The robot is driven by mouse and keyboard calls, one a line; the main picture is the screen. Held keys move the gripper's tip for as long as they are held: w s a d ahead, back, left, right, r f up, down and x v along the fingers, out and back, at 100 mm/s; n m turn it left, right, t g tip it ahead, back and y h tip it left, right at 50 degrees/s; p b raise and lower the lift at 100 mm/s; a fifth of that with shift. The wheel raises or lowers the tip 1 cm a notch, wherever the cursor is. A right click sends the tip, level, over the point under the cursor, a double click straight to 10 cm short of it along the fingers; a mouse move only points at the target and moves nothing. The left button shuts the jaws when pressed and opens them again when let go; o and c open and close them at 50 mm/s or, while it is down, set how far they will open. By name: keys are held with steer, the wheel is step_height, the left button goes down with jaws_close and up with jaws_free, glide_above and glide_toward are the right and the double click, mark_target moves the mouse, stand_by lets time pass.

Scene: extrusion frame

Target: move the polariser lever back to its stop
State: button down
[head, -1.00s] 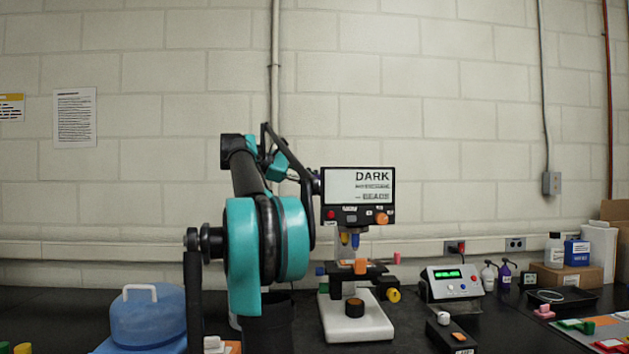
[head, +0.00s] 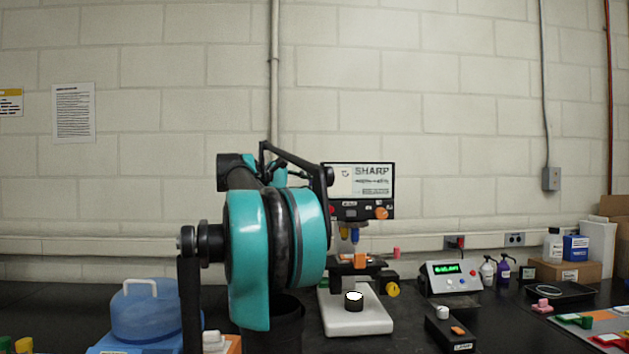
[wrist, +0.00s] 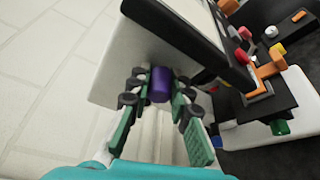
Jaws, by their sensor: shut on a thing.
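In the wrist view a purple cylindrical knob (wrist: 160,84), apparently the polariser lever's grip, sits at the side of the white microscope head (wrist: 118,78). My gripper (wrist: 158,92) is shut on this knob, with a finger on each side. In the head view my gripper (head: 327,180) is at the left edge of the microscope's screen (head: 372,179), partly hidden by my arm; the purple knob cannot be made out there. The screen reads SHARP. The lever's stop is not visible in either view.
The microscope's white base (head: 357,318) stands on the black bench, with a lit lamp (head: 354,299) on it. An orange knob (head: 381,213) and a yellow knob (head: 392,289) stick out at its right. A control box (head: 451,278) stands to the right, a blue container (head: 147,312) to the left.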

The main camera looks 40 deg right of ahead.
steer(key=shift+f+m+h, duration=0.5)
steer(key=shift+f+m, duration=0.3)
steer(key=shift+m, duration=0.2)
steer(key=c, duration=1.4)
jaws_free()
steer(key=shift+o, duration=0.2)
steer(key=shift+a, duration=0.1)
steer(key=w+a, duration=0.1)
steer(key=a, duration=1)
steer(key=shift+w+a+r, duration=0.35)
steer(key=shift+w+a, duration=0.05)
